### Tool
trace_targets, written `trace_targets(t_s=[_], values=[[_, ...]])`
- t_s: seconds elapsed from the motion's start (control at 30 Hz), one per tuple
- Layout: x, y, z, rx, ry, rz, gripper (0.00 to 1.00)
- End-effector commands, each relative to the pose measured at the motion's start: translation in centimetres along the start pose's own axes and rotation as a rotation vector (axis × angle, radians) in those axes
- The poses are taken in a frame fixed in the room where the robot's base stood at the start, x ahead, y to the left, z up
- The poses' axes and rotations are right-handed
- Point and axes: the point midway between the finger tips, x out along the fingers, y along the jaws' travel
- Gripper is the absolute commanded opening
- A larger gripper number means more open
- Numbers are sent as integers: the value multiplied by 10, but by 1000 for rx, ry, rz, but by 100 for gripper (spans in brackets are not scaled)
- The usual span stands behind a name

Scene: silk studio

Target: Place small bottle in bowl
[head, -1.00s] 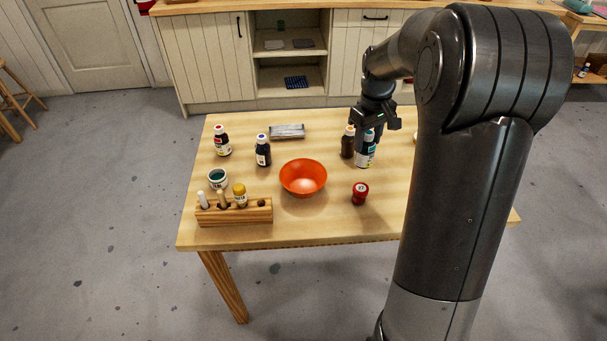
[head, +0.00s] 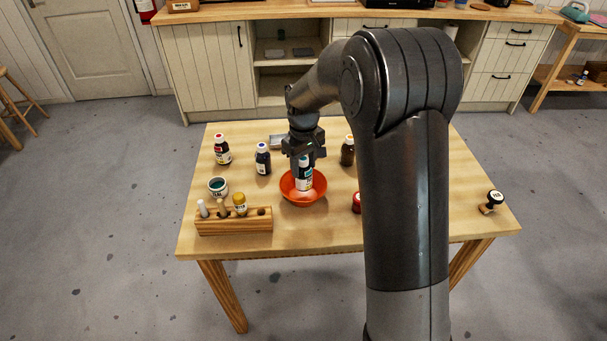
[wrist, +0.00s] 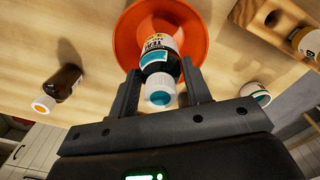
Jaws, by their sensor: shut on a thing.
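My gripper (head: 304,161) is shut on a small bottle (head: 305,179) with a white and teal label and a white cap with a teal top. The bottle also shows between the fingers in the wrist view (wrist: 160,62). The orange bowl (head: 288,194) stands on the table, and the bottle is upright over or inside its opening. In the wrist view the bowl (wrist: 127,40) lies behind the bottle. I cannot tell whether the bottle's base touches the bowl.
A brown bottle (head: 347,152) stands right of the bowl, with a red object (head: 356,202) partly behind my arm. Two bottles (head: 222,150) (head: 262,158), a teal jar (head: 217,186) and a wooden rack (head: 233,222) are at left. A stamp (head: 492,201) is at far right.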

Motion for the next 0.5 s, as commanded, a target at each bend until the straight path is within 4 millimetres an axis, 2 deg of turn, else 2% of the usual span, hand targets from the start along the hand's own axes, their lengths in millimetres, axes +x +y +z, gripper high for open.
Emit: trace_targets(t_s=[0.13, 0.3, 0.5], values=[[11, -1, -1, 1, -2, -1, 6], [37, 0, 0, 1, -3, -1, 6], [40, 0, -1, 1, 0, 0, 6]])
